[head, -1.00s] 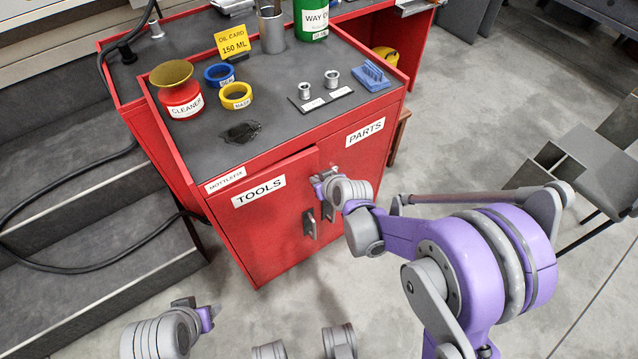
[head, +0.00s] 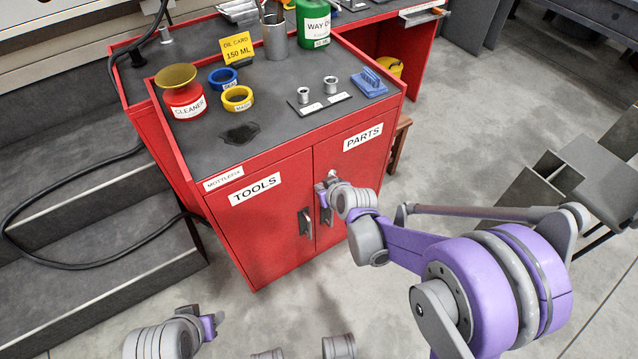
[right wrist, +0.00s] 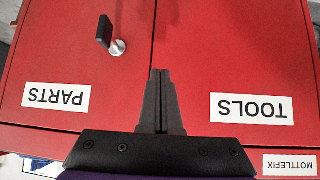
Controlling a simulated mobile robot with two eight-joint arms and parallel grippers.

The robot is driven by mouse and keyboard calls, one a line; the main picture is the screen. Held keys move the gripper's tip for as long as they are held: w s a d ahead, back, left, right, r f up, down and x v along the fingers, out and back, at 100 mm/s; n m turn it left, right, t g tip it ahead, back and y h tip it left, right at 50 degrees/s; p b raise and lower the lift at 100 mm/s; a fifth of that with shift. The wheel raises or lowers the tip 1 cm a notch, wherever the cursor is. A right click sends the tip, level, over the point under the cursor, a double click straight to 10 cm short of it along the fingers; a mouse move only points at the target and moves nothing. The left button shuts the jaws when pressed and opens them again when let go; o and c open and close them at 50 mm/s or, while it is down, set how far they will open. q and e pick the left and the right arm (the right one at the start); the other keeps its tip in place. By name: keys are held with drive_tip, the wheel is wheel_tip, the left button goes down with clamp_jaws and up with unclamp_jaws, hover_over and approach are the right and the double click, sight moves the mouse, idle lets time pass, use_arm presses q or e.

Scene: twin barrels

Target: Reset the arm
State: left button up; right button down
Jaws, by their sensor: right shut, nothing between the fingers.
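My right arm (head: 490,290) reaches in from the right to the front of a red cabinet (head: 262,250). My right gripper (head: 321,192) is small and partly hidden by its wrist in the head view, in front of the seam between the doors. In the right wrist view the gripper (right wrist: 160,72) has its dark fingers together with nothing between them, and the PARTS door handle (right wrist: 104,31) stands clear of them. My left gripper (head: 208,324) is low in the head view, above the floor left of the cabinet, its fingers too unclear to judge.
On the cabinet top are a cleaner tin (head: 184,101), tape rings and a blue block (head: 369,82).

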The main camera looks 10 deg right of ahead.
use_arm(q)
drive_tip(key=shift+w+a+r+p, duration=0.1)
drive_tip(key=shift+r+p, duration=0.35)
drive_tip(key=shift+r, duration=0.2)
drive_tip(key=shift+w+a+r+p, duration=0.1)
drive_tip(key=shift+r+p, duration=0.35)
drive_tip(key=shift+r, duration=0.15)
use_arm(e)
drive_tip(key=v, duration=0.8)
drive_tip(key=shift+d+r, duration=0.2)
drive_tip(key=shift+d, duration=0.05)
drive_tip(key=s+d+r+m+g+h, duration=0.1)
drive_tip(key=s+r+g, duration=0.1)
drive_tip(key=s, duration=1)
drive_tip(key=s+d+r+m+g+h, duration=0.1)
drive_tip(key=s+d+m+g, duration=0.15)
drive_tip(key=s, duration=1.05)
use_arm(q)
wheel_tip(320, 180, up, 16)
drive_tip(key=w+p, duration=0.2)
drive_tip(key=p, duration=1.2)
drive_tip(key=shift+r+t+p, duration=0.2)
drive_tip(key=shift+t+p, duration=0.15)
drive_tip(key=shift+t, duration=0.05)
use_arm(e)
wheel_tip(320, 180, up, 16)
drive_tip(key=w, duration=0.3)
drive_tip(key=shift+a+n, duration=0.35)
drive_tip(key=shift+a, duration=0.05)
